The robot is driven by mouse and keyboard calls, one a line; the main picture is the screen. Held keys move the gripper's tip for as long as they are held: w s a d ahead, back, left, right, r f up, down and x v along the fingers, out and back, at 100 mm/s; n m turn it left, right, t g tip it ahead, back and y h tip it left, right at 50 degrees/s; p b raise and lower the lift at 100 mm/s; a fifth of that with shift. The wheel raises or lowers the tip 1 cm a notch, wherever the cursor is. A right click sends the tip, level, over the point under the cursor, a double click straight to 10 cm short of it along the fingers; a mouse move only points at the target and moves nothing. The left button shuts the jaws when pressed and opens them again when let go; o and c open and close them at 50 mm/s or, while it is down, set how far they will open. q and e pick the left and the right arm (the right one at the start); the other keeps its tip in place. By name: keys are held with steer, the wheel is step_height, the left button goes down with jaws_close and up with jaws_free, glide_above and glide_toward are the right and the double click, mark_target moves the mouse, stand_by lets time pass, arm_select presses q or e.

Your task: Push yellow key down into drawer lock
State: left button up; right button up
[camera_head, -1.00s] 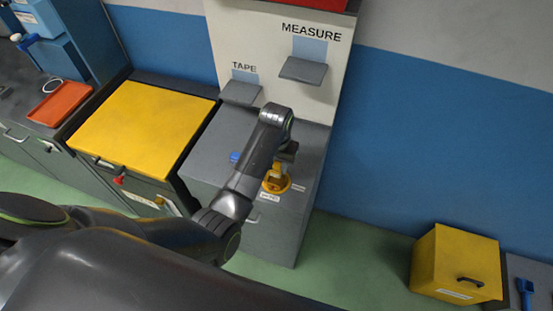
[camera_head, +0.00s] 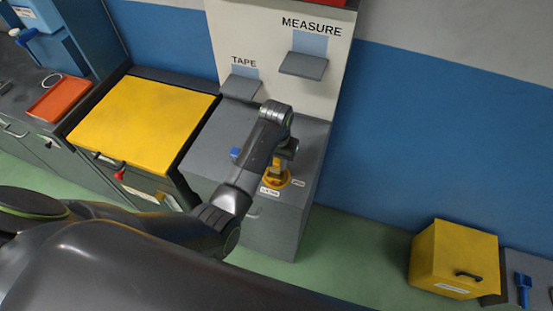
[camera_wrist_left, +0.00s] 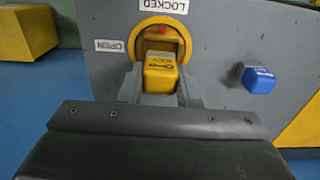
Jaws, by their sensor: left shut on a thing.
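The yellow key (camera_wrist_left: 160,73) is between the fingers of my left gripper (camera_wrist_left: 160,92) in the left wrist view. The gripper is shut on it. The key is at the round yellow lock (camera_wrist_left: 146,24) on top of the grey drawer cabinet (camera_head: 228,137); a red part shows inside the ring. How deep the key sits in the lock is unclear. In the head view my left gripper (camera_head: 283,162) is over the lock (camera_head: 276,182), pointing down, and the key is mostly hidden. My right gripper is not in view.
A blue key-like block (camera_wrist_left: 258,79) stands on the cabinet top beside the lock. Labels (camera_wrist_left: 163,6) reading LOCKED and OPEN are by the lock. A yellow-topped cabinet (camera_head: 140,125) stands at left, a yellow box (camera_head: 452,260) at right. Shelves (camera_head: 303,66) hang behind.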

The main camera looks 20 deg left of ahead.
arm_select(q)
steer(key=shift+f, duration=1.6)
stand_by(2.2)
steer(key=shift+s, duration=0.1)
